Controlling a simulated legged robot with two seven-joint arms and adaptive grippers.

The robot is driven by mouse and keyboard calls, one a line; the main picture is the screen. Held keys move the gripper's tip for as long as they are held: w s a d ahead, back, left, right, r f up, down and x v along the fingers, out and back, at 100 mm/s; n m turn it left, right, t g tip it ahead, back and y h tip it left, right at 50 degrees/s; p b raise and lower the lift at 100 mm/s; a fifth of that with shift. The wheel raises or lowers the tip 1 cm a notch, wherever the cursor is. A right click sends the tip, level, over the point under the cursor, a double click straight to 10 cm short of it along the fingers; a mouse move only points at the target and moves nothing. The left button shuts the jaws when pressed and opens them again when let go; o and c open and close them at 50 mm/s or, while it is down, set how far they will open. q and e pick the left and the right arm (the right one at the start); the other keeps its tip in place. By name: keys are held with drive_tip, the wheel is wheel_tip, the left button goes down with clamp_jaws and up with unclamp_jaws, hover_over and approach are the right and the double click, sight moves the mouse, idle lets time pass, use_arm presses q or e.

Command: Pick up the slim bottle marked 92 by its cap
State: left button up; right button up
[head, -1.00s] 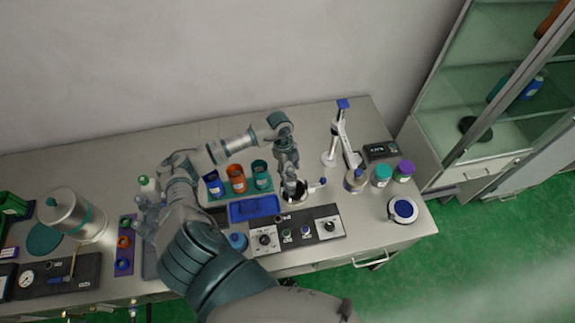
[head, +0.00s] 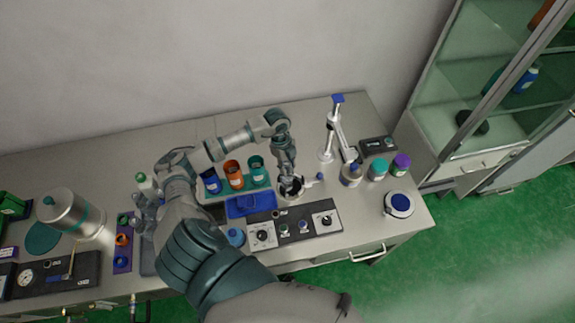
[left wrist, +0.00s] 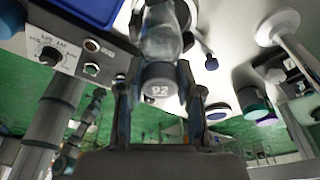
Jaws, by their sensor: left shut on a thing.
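The slim bottle marked 92 (left wrist: 160,35) shows in the left wrist view, with a clear body and a grey cap (left wrist: 160,82) bearing the number. My left gripper (left wrist: 158,95) has one finger on each side of the cap and is shut on it. In the head view my left gripper (head: 289,182) points down over a round holder (head: 300,195) behind the control panel. The bottle is mostly hidden there by the gripper, and I cannot tell whether it still rests in the holder. My right gripper is not in view.
A blue tray (head: 251,206) and a rack with blue, orange and teal bottles (head: 233,174) stand left of the gripper. A control panel (head: 294,228) lies in front. A white stand (head: 333,130) and several capped jars (head: 377,170) are to the right.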

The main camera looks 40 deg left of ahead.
use_arm(q)
drive_tip(key=shift+a, duration=0.1)
drive_tip(key=shift+p+v, duration=1.25)
drive_tip(key=shift+v, duration=0.15)
drive_tip(key=shift+d+r+p, duration=0.1)
drive_tip(key=shift+r+p, duration=0.85)
drive_tip(key=shift+r, duration=0.25)
drive_tip(key=shift+d+r+p, duration=0.15)
drive_tip(key=shift+r+p, duration=0.75)
drive_tip(key=shift+r, duration=0.3)
drive_tip(key=shift+f, duration=0.1)
